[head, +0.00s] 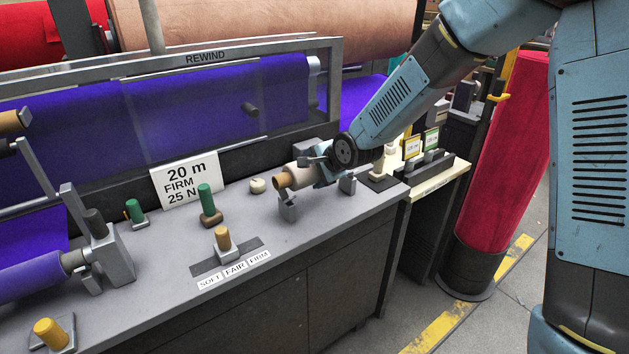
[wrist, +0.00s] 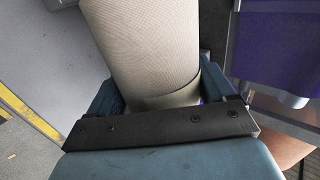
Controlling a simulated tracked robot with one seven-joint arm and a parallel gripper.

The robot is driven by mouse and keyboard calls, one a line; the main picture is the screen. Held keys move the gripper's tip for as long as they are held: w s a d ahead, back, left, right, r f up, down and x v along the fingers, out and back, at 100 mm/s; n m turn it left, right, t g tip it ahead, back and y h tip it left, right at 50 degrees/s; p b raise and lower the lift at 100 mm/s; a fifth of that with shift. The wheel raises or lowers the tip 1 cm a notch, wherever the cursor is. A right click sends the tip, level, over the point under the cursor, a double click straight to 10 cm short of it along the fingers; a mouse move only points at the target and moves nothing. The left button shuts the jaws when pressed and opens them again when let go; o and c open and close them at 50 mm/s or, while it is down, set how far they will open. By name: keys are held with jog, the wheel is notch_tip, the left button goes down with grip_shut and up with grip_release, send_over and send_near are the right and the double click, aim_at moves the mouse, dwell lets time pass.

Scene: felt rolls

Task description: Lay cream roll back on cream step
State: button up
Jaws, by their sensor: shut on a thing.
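The cream roll (head: 299,176), with a tan core end (head: 281,180) facing left, lies in my gripper (head: 322,169) above the grey bench. My gripper is shut on the roll, and its fingertips are partly hidden by the roll and wrist. The roll fills the top middle of the wrist view (wrist: 142,45), between the jaws (wrist: 160,112). Two small grey brackets stand near it, one under its left end (head: 288,208) and one to the right (head: 347,184). I cannot tell whether the roll touches them. I cannot identify the cream step for sure.
A pale shelf (head: 440,180) with small cards stands right of the bench (head: 330,222). The purple felt rewind frame (head: 207,57) is behind. A red roll (head: 508,150) stands at right.

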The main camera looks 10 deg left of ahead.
jog(key=shift+r, duration=0.1)
jog(key=shift+r, duration=1.65)
jog(key=shift+s, duration=0.1)
